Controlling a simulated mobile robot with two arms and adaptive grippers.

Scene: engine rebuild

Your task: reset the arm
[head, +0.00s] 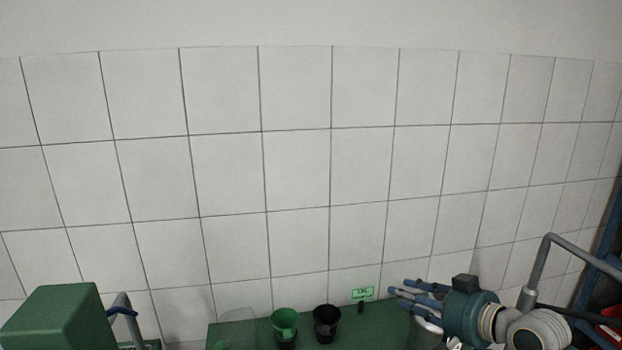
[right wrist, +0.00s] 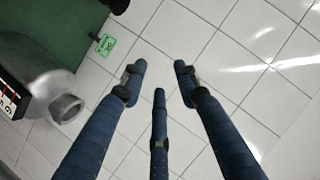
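My right gripper (head: 405,292) is at the lower right of the head view, with its blue fingers pointing left. In the right wrist view my right gripper (right wrist: 158,80) shows three blue fingers spread apart with nothing between them. My left gripper is not in view.
A green surface (head: 240,335) at the bottom carries a green cup (head: 285,325) and a black cup (head: 327,322). A small green sign (head: 362,294) stands near the right gripper. A green box (head: 52,318) is at lower left. The tiled wall (head: 300,170) fills the back.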

